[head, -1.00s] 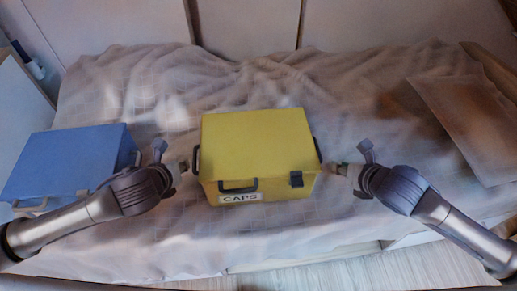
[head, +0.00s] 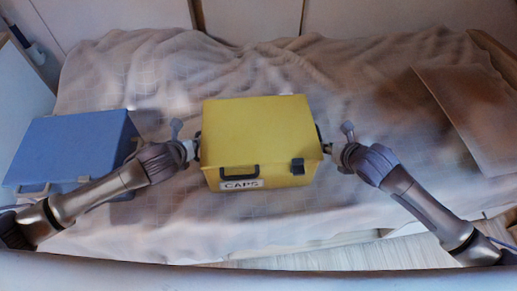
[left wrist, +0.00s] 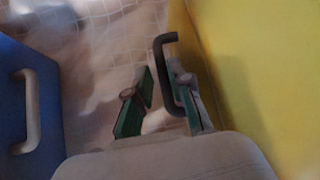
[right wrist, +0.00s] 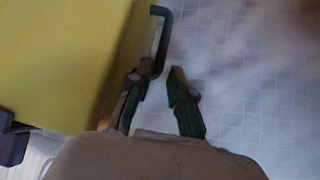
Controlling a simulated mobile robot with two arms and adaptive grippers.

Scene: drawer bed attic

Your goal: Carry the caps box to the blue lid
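The yellow caps box (head: 260,135), with a CAPS label, sits upright on the bed, lid shut. It has a dark handle on each side. My left gripper (head: 190,149) is at its left handle (left wrist: 164,50). In the left wrist view the fingers (left wrist: 160,90) are apart, with the handle between them, close to the right finger. My right gripper (head: 331,148) is at the right handle (right wrist: 161,40). In the right wrist view its fingers (right wrist: 157,88) are apart, and the handle's near end is partly hidden by the left finger. The blue lid (head: 75,145) tops a blue box at the left.
The bed (head: 330,210) has a rumpled pale cover, free in front of and behind the yellow box. A flat brownish panel or cushion (head: 465,115) lies at the right. A pale edge (head: 250,278) crosses the bottom of the head view.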

